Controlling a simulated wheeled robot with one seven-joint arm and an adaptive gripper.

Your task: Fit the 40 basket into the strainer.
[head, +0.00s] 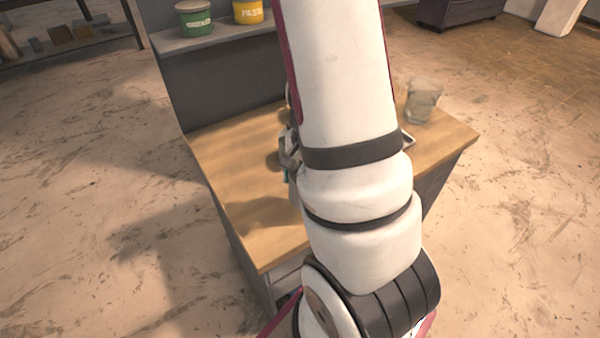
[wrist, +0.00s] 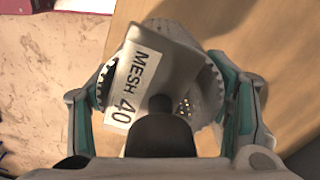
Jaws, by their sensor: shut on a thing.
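The 40 basket (wrist: 178,58) is in the wrist view, a grey metal piece with a white tag reading "MESH 40". A dark knob or handle stands in front of it, and a few small holes show beside the knob. A toothed round rim shows on both sides of it. My gripper (wrist: 162,102) is shut on the basket, with one teal-padded finger on each side. In the head view my gripper (head: 288,158) is mostly hidden behind my arm, over the bench. I cannot make out the strainer; my arm covers the middle of the bench.
The wooden bench top (head: 235,165) is clear at its left and front. A hazy translucent container (head: 424,100) stands at its back right. A green tin (head: 194,18) and a yellow tin (head: 248,11) stand on the shelf behind.

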